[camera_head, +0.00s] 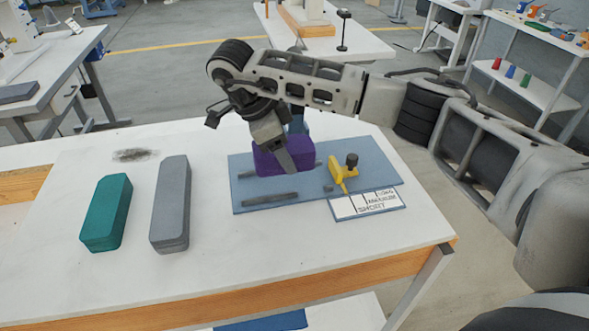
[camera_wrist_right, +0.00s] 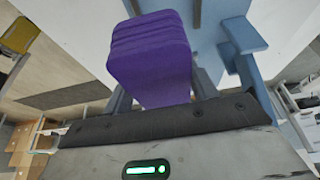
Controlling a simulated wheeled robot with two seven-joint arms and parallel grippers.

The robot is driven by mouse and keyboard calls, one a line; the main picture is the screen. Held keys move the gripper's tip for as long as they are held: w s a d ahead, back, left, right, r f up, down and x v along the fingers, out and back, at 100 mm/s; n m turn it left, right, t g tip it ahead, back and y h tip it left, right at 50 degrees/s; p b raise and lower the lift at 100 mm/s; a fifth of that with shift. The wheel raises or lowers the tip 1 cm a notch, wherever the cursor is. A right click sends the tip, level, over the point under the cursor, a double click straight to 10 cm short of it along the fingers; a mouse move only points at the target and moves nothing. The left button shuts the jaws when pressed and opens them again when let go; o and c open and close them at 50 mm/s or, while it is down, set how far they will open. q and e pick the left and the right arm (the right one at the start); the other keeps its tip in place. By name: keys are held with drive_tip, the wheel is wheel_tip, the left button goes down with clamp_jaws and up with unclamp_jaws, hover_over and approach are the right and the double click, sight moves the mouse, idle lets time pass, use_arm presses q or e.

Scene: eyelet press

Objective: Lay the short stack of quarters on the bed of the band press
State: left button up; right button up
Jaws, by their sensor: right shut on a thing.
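The purple stack of quarters (camera_head: 263,161), a short, thick block, is in my right gripper (camera_head: 287,160), whose dark finger crosses its front. The stack is over the blue bed (camera_head: 246,205) of the press, between two dark rails, the front rail (camera_head: 270,197) being nearer me. I cannot tell whether its underside touches the bed. In the right wrist view the purple stack (camera_wrist_right: 150,50) shows layered folds, beside blue press parts (camera_wrist_right: 243,35). A longer teal stack (camera_head: 106,212) and a longer grey stack (camera_head: 170,205) lie on the table to the left. My left gripper is not in view.
The white table (camera_head: 330,250) is clear in front.

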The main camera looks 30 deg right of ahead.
sight(301, 181)
drive_tip(key=f, duration=0.1)
drive_tip(key=d+f, duration=0.1)
drive_tip(key=w+d+f+b, duration=0.1)
drive_tip(key=shift+f, duration=0.25)
drive_tip(key=shift+w+d+f, duration=0.2)
drive_tip(key=shift+d+f, duration=0.1)
drive_tip(key=shift+d, duration=0.1)
drive_tip(key=f, duration=0.1)
drive_tip(key=f+p, duration=0.1)
drive_tip(key=f, duration=0.1)
drive_tip(key=shift+w+d+f, duration=0.2)
drive_tip(key=shift+d+f, duration=0.1)
drive_tip(key=shift+f, duration=0.3)
drive_tip(key=o, duration=0.9)
drive_tip(key=shift+o, duration=1)
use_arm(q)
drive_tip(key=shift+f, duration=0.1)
